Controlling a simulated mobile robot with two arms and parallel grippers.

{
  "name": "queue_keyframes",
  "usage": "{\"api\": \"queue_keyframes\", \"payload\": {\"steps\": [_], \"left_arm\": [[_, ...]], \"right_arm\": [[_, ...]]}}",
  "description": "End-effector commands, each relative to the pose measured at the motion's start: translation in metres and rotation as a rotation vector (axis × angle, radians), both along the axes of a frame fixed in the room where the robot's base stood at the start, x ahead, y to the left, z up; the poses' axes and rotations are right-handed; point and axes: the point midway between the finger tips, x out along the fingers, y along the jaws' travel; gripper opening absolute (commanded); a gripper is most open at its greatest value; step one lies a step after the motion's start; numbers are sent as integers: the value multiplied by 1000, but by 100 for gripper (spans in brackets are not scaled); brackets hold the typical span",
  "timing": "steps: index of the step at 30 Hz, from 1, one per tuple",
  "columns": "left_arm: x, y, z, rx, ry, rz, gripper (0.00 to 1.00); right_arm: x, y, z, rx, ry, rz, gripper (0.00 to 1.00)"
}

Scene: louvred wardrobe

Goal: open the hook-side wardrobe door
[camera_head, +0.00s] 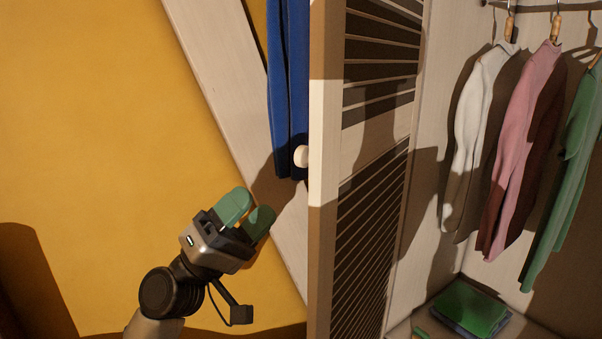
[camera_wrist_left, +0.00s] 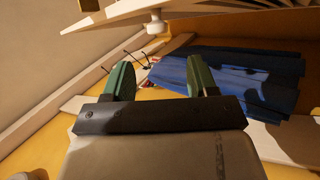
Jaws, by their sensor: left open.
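The louvred wardrobe door (camera_head: 370,170) stands swung open, seen nearly edge-on in the head view. Its round white knob (camera_head: 301,156) sticks out to the left from its outer face. In the left wrist view the knob (camera_wrist_left: 155,24) shows beyond and above the fingers, below the door's edge (camera_wrist_left: 115,16). My left gripper (camera_head: 249,214) has green fingertips, which are apart with nothing between them. It is below and left of the knob, not touching it. It also shows in the left wrist view (camera_wrist_left: 160,82). My right gripper is not in view.
A blue garment (camera_head: 287,85) hangs behind the knob, left of the door; it also shows in the wrist view (camera_wrist_left: 235,75). Inside the wardrobe hang white, pink and green clothes (camera_head: 525,130). A green folded item (camera_head: 468,306) lies at the bottom. Yellow wall (camera_head: 110,130) fills the left.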

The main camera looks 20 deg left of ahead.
Motion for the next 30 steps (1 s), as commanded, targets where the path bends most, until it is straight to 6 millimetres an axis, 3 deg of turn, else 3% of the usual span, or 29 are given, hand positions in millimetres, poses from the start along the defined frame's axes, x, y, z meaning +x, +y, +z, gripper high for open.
{"api": "queue_keyframes", "payload": {"steps": [5, 15, 30], "left_arm": [[7, -12, 23, -5, -8, -12, 58], [39, -48, 63, -6, -6, -10, 58], [51, -61, 72, -4, -4, -8, 58]], "right_arm": [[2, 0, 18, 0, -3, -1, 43], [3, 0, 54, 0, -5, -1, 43], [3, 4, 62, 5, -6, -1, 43]]}}
